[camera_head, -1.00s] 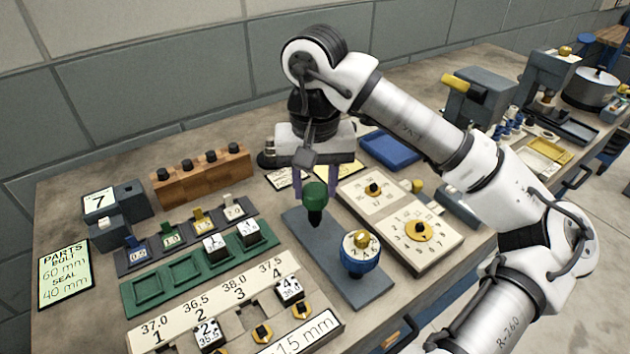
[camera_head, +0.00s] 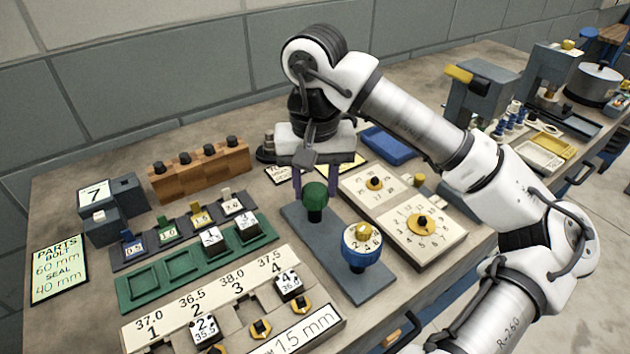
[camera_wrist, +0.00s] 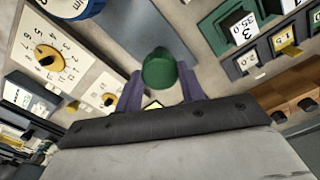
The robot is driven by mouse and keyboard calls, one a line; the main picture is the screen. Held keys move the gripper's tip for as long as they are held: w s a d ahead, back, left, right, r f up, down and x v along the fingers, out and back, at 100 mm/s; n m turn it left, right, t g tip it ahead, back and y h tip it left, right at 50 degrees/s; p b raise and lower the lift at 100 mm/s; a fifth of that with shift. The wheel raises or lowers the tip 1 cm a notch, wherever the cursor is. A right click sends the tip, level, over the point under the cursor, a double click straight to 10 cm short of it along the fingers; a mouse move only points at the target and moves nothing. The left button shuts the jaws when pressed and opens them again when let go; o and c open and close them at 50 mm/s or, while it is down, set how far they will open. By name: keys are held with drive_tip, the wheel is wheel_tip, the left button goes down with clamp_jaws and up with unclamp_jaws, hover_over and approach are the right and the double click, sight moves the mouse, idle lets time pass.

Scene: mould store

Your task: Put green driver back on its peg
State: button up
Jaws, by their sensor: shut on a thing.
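The green driver (camera_head: 315,199) stands upright at the far end of a grey base plate (camera_head: 370,289). Its dark lower part is over or on the plate; I cannot tell whether it is seated on a peg, which is hidden. My gripper (camera_head: 316,181) is above and behind it, its purple fingers shut on the driver's green handle. In the wrist view the green driver (camera_wrist: 159,68) sits between the two fingertips (camera_wrist: 160,84). A blue driver or knob with a white numbered face (camera_head: 361,246) stands on the near part of the same plate.
A dial board (camera_head: 421,228) stands to the right of the plate. A green tray (camera_head: 150,288) with numbered blocks lies to the left. A wooden block with black knobs (camera_head: 200,173) stands at back left. A blue tray (camera_head: 390,146) lies behind.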

drive_tip(key=o, duration=1.6)
drive_tip(key=shift+r+p, duration=2.35)
drive_tip(key=shift+r, duration=1.4)
drive_tip(key=shift+s+f, duration=0.1)
